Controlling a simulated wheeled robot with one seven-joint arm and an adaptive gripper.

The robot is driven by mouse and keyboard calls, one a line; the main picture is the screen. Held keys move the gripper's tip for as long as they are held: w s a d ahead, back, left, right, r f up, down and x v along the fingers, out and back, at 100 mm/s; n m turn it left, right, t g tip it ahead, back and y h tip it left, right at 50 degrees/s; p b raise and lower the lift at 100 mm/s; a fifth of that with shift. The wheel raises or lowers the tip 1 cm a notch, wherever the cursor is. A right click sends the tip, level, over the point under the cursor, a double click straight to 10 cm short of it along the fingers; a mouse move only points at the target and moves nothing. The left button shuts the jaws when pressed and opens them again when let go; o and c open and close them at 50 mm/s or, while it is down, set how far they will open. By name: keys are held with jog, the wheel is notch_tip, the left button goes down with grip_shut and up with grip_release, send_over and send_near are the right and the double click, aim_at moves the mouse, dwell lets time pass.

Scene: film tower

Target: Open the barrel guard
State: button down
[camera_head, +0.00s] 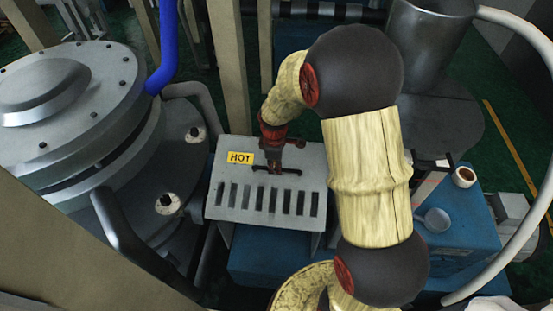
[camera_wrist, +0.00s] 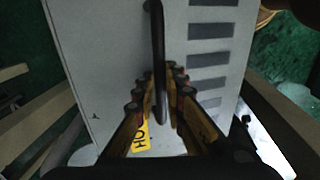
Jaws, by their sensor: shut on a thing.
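The barrel guard (camera_head: 225,201) is a light grey slotted metal cover with a yellow HOT label (camera_head: 241,157), over a blue machine base in the middle of the head view. It also fills much of the wrist view (camera_wrist: 105,55). Its dark bar handle (camera_head: 291,172) runs across the upper face and shows lengthwise in the wrist view (camera_wrist: 157,40). My gripper (camera_head: 275,166) reaches down to the guard from above. In the wrist view its fingers (camera_wrist: 160,88) are shut on the handle, one on each side. The guard's hinge is not visible.
A large round metal vessel (camera_head: 70,95) with a bolted lid stands close on the left, with a blue hose (camera_head: 167,45) above it. Beige posts (camera_head: 227,60) rise behind the guard. A blue cabinet (camera_head: 465,225) with a small cup (camera_head: 464,177) stands at right.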

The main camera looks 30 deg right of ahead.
jog(key=shift+s+a+f+b, duration=0.2)
jog(key=shift+s+a+f, duration=0.2)
jog(key=shift+s+f, duration=0.2)
jog(key=shift+s+a+f+b, duration=0.15)
jog(key=shift+s+a+f, duration=0.25)
jog(key=shift+s+f, duration=0.15)
jog(key=c, duration=1.8)
grip_release()
jog(key=shift+c, duration=0.2)
notch_tip(320, 180, up, 12)
jog(key=s, duration=0.1)
jog(key=shift+a, duration=0.4)
